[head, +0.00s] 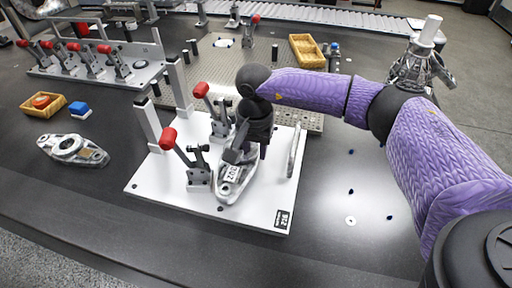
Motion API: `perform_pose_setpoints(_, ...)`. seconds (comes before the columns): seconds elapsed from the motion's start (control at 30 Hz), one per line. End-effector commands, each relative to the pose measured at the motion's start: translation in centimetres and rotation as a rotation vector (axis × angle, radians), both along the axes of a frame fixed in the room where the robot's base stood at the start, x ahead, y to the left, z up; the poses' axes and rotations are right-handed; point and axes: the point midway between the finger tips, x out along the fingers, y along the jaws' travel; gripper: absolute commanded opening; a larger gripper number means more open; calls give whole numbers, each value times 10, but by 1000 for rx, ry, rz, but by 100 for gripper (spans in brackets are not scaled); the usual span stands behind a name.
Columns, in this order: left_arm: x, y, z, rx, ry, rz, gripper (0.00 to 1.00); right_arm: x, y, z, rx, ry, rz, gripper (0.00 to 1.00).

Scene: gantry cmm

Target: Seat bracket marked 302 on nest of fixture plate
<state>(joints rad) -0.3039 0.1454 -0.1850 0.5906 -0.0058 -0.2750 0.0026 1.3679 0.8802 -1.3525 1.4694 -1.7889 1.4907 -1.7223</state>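The bracket (229,190) is a grey metal casting with a white label that seems to read 302, seen rotated. It lies over the middle of the white fixture plate (160,180), between the toggle clamps with red handles (169,138) and an upright metal piece (295,150). My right gripper (238,156) comes down from above onto the bracket's far end. The wrist hides that end, so I cannot tell whether the fingers grip it or whether the bracket is fully down in the nest. My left gripper is not in view.
Another clamp fixture (95,65) stands behind. White posts (148,125) rise at the plate's left edge. The front table is clear.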

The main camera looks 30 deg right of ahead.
Motion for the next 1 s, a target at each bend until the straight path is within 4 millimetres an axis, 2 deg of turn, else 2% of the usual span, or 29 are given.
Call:
perform_pose_setpoints(0.07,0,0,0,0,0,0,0,1,3,0,5,-3,5,64)
perform_pose_setpoints(0.13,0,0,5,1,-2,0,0,1,3,9,7,-6,5,64)
perform_pose_setpoints(0.4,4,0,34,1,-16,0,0,-1,0,80,4,-9,1,64)
perform_pose_setpoints(0.5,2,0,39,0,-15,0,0,-2,-1,94,3,-7,0,64)
perform_pose_setpoints(0.6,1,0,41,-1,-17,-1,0,-3,-1,101,2,-5,-1,64)
perform_pose_setpoints(0.9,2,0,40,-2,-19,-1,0,-3,-2,101,1,-3,-2,64)
perform_pose_setpoints(0.97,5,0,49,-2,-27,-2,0,-3,-2,112,2,-9,-2,64)
perform_pose_setpoints(1.0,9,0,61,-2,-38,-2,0,-4,-2,128,1,-16,-2,64)
